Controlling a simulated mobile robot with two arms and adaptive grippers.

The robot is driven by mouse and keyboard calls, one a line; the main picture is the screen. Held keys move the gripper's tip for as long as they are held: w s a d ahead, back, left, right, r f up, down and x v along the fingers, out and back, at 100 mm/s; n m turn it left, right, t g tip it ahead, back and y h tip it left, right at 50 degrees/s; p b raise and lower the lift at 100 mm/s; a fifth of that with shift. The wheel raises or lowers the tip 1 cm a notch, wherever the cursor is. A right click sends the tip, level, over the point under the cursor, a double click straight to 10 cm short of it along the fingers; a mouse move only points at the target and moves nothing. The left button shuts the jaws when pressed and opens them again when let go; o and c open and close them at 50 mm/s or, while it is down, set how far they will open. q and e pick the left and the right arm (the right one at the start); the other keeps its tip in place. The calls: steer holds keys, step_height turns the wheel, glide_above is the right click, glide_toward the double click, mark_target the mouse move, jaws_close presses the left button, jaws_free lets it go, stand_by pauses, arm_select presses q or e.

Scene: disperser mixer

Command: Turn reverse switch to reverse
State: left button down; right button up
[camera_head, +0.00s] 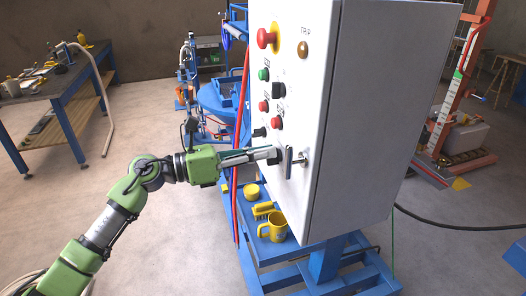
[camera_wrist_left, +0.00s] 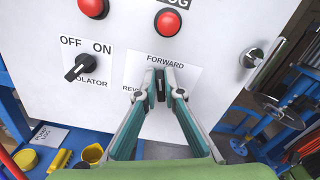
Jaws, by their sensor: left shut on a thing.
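The white control cabinet (camera_head: 355,110) fills the middle of the head view. My left gripper (camera_head: 277,155) reaches its front from the left, low on the panel. In the left wrist view, my left gripper (camera_wrist_left: 161,88) is shut on the black reverse switch (camera_wrist_left: 161,84), one finger on each side. The knob stands about upright below the word FORWARD on a white label (camera_wrist_left: 165,60). The word REVERSE at the label's left is partly hidden by a finger. My right gripper is not in view.
The black isolator knob (camera_wrist_left: 80,67) is left of the switch. Red buttons (camera_wrist_left: 168,21) sit above. A metal door handle (camera_wrist_left: 265,45) stands out at the right. A yellow mug (camera_head: 274,226) and a brush (camera_head: 263,210) lie on the blue shelf below.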

arm_select(q)
steer(key=shift+w+a+f+n+p, duration=0.15)
steer(key=shift+n+p, duration=0.65)
steer(key=shift+n, duration=1.25)
steer(key=shift+w+f+n+p, duration=0.2)
steer(key=shift+n+p, duration=0.55)
steer(key=shift+n, duration=1.3)
steer(key=c, duration=2.2)
jaws_free()
steer(key=shift+w, duration=0.1)
steer(key=shift+o, duration=0.2)
steer(key=v, duration=1.2)
